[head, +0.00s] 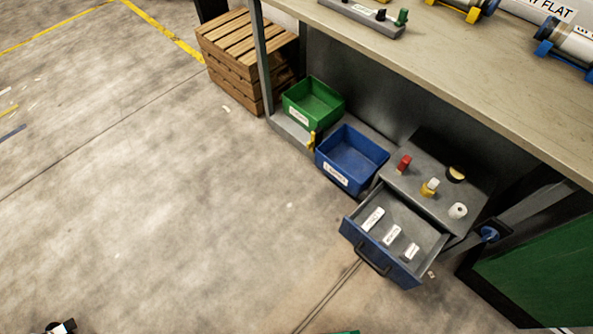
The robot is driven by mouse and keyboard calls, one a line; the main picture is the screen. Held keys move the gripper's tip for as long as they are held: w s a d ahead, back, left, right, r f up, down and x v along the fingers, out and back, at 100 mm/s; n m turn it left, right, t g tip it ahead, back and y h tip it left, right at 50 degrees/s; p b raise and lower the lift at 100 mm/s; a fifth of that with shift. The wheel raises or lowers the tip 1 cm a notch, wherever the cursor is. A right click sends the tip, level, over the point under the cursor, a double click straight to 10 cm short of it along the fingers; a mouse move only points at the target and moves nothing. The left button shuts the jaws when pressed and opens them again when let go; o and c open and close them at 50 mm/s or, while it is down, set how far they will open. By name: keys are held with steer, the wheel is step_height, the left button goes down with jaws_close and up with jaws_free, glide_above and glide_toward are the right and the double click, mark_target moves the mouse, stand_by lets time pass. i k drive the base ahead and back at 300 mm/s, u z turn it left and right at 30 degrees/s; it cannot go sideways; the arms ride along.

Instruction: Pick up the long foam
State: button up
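An open blue-fronted drawer (360,246) sticks out below the workbench. Several pale pieces lie in it or mark its floor: a longer white strip (372,219) at the left, a middle one (392,235) and a short one (411,252) at the right. Each bears dark lettering too small to read. I cannot tell whether these are foam pieces or labels, so the long foam is not certain; the longest strip is the left one. No gripper fingers show. A small black and white part cut off at the bottom left edge may be mine.
A blue bin (352,160) and a green bin (313,102) stand on the low shelf left of the drawer. Small red, yellow and white items sit on the grey cabinet top (425,215). The workbench (450,60) overhangs. Wooden crates (245,60) stand behind.

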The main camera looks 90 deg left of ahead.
mark_target(372, 220)
steer(key=u, duration=2.2)
steer(key=i, duration=0.6)
steer(key=u, duration=0.05)
steer(key=k, duration=0.55)
steer(key=u, duration=0.1)
